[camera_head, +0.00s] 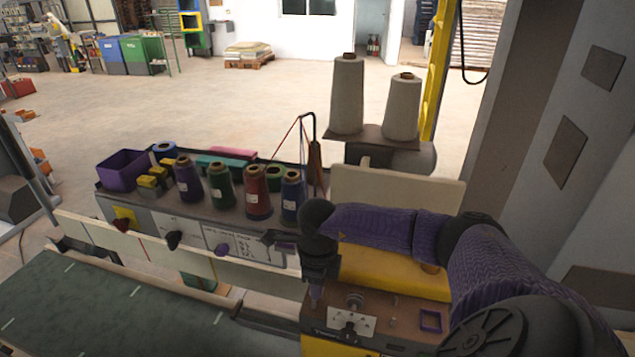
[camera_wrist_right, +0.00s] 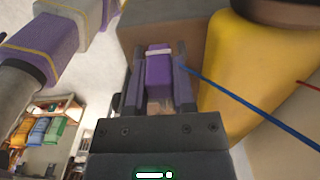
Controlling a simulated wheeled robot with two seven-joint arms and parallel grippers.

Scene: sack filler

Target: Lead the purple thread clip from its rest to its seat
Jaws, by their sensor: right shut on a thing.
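My right gripper (camera_head: 316,296) points down at the left end of the brown machine top. In the right wrist view its two jaws (camera_wrist_right: 158,80) are shut on the purple thread clip (camera_wrist_right: 158,72), which has a pale band near its far end. In the head view the clip is too small and covered to make out clearly. A purple square outline (camera_head: 430,321) marks the right part of the machine top; I cannot tell whether it is the seat.
Coloured thread spools (camera_head: 257,192) and a purple bin (camera_head: 124,170) stand on the shelf at left. A metal post and plate (camera_head: 351,318) rise beside my gripper. A blue thread (camera_wrist_right: 250,107) runs right from the jaws, past a yellow body (camera_wrist_right: 238,75). Grey cones (camera_head: 346,95) stand behind.

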